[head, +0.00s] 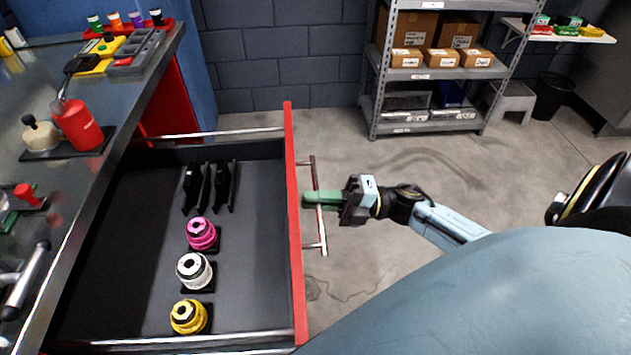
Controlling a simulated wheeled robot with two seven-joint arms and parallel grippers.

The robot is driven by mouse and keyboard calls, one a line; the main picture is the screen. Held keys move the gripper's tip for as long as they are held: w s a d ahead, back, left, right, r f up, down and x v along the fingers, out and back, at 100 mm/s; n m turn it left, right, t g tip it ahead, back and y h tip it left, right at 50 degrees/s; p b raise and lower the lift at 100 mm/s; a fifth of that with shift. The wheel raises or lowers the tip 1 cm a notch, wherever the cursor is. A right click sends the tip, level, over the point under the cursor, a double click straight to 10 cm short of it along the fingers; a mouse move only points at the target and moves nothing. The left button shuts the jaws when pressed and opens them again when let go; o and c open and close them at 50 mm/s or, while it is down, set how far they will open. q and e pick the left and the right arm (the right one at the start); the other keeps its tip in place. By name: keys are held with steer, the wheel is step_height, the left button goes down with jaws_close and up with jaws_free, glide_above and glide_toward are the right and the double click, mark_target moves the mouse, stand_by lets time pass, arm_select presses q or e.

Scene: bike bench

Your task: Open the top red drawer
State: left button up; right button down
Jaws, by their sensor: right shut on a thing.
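The top red drawer (290,200) is pulled well out from the workbench, on the left of the head view. Its dark inside shows, with bare floor (125,235) at the left. A thin metal bar handle (319,215) runs along the outside of its red front. My right gripper (312,199) has green fingers shut on the middle of this handle, with its arm reaching in from the right. My left gripper is not in view.
The drawer holds pink (201,234), white (193,270) and yellow (188,316) round parts and black pieces (209,187). A red can (78,126) stands on the bench top (25,85). A shelf rack (420,75) stands at the back. Concrete floor beyond the drawer is clear.

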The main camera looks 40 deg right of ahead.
steer(key=c, duration=1.6)
jaws_free()
steer(key=shift+o, duration=0.2)
steer(key=shift+d, duration=0.1)
